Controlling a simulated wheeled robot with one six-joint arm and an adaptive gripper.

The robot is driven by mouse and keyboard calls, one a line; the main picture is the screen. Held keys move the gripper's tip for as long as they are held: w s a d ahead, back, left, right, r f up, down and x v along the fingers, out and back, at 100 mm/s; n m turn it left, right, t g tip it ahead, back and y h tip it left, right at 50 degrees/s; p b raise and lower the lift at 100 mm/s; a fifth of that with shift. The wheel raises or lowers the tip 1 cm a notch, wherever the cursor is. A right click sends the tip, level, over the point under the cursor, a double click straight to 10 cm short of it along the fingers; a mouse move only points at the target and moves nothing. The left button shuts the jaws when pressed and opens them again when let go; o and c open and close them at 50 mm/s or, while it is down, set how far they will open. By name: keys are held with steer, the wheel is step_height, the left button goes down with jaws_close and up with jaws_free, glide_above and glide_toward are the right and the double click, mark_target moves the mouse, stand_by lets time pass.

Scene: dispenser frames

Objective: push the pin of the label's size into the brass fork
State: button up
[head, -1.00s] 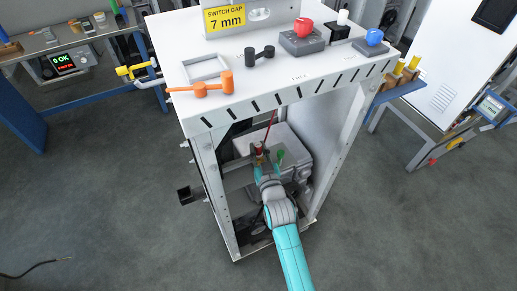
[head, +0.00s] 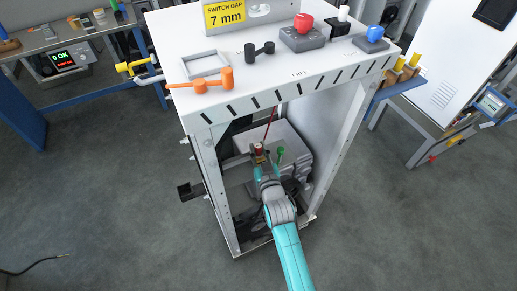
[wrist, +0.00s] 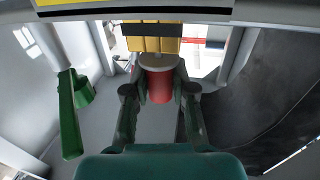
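A brass-yellow slotted block (wrist: 152,37), which looks like the fork, shows at the top of the wrist view. A red cylinder (wrist: 158,87) with a pale top sits just in front of it; it is small in the head view (head: 259,148). My gripper (wrist: 160,92) has its fingers apart, one on each side of the red cylinder. I cannot tell whether the fingertips touch it. A green lever-like part (wrist: 69,115) stands left of my gripper in the wrist view. The yellow label (head: 226,17) reads "SWITCH GAP 7 mm". No pin is clearly recognisable.
My arm reaches under the white tabletop (head: 290,90), between the frame's legs (head: 210,190). A grey box (head: 295,145) stands inside, behind my gripper. Orange (head: 205,88), black (head: 259,52), red (head: 303,24) and blue (head: 374,35) parts are on top.

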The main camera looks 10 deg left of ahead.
steer(key=o, duration=0.4)
steer(key=shift+f, duration=0.1)
steer(key=v, duration=1.2)
steer(key=shift+d, duration=0.1)
steer(key=s+d+f+m+h, duration=0.1)
steer(key=s+d+f+h, duration=0.1)
steer(key=s+d, duration=0.7)
steer(key=s+d+f+m+h, duration=0.1)
steer(key=s+d+h, duration=0.1)
steer(key=s+d, duration=0.65)
steer(key=s+d+r+m+h, duration=0.1)
steer(key=s+r, duration=0.1)
steer(key=s, duration=0.5)
steer(key=s+d+r+g+h, duration=0.1)
steer(key=s+r, duration=0.2)
steer(key=s, duration=0.4)
steer(key=s+d+r+m+h, duration=0.1)
steer(key=s+d+r, duration=0.1)
steer(key=s, duration=0.5)
steer(key=shift+r+m+g, duration=0.3)
steer(key=shift+r+g, duration=0.1)
steer(key=shift+r, duration=0.25)
